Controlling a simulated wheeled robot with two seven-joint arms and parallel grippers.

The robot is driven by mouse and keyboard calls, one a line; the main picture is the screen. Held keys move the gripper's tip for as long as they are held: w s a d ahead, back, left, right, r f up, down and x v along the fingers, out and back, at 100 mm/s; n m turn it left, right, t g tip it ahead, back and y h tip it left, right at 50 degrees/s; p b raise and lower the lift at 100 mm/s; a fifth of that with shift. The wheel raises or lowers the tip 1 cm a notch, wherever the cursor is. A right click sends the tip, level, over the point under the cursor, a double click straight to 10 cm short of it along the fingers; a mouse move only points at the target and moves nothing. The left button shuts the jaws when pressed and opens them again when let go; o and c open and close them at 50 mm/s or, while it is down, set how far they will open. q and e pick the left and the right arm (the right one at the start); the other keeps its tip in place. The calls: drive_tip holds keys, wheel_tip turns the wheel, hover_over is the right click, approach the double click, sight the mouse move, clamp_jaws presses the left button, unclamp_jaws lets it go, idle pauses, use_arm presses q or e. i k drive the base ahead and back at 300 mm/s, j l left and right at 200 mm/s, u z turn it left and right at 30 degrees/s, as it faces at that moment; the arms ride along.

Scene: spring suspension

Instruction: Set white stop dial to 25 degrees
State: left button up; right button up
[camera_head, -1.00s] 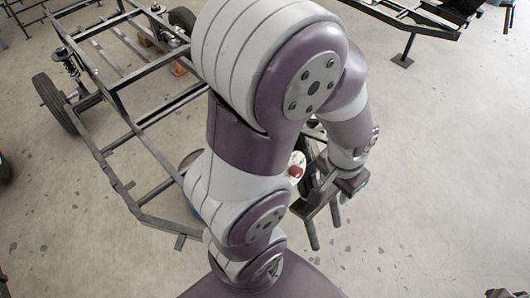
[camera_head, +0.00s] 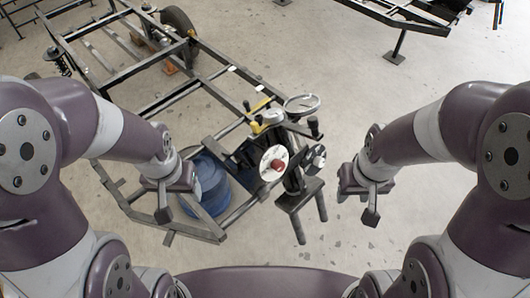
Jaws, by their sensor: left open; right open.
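A white round dial (camera_head: 273,162) with a red knob at its centre faces me near the middle of the head view. It sits on a dark fixture at the right corner of the metal frame. Its marks are too small to read. My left gripper (camera_head: 171,205) is open and empty, left of the dial and apart from it, in front of the frame's front bar. My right gripper (camera_head: 358,206) is open and empty, to the right of the dial, over bare floor. Neither touches the dial.
A dark and silver knob (camera_head: 314,157) is just right of the dial, with a silver ring-shaped dial (camera_head: 302,104) behind. A blue drum (camera_head: 205,186) stands inside the metal frame (camera_head: 142,129). A dark stand (camera_head: 299,196) is below the dial. Floor at right is clear.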

sight(319, 161)
drive_tip(key=l+z, duration=0.1)
drive_tip(key=l, duration=0.35)
drive_tip(key=i+l, duration=0.15)
drive_tip(key=l, duration=0.25)
drive_tip(key=i+l+z, duration=0.15)
drive_tip(key=l, duration=0.25)
drive_tip(key=k+l, duration=0.05)
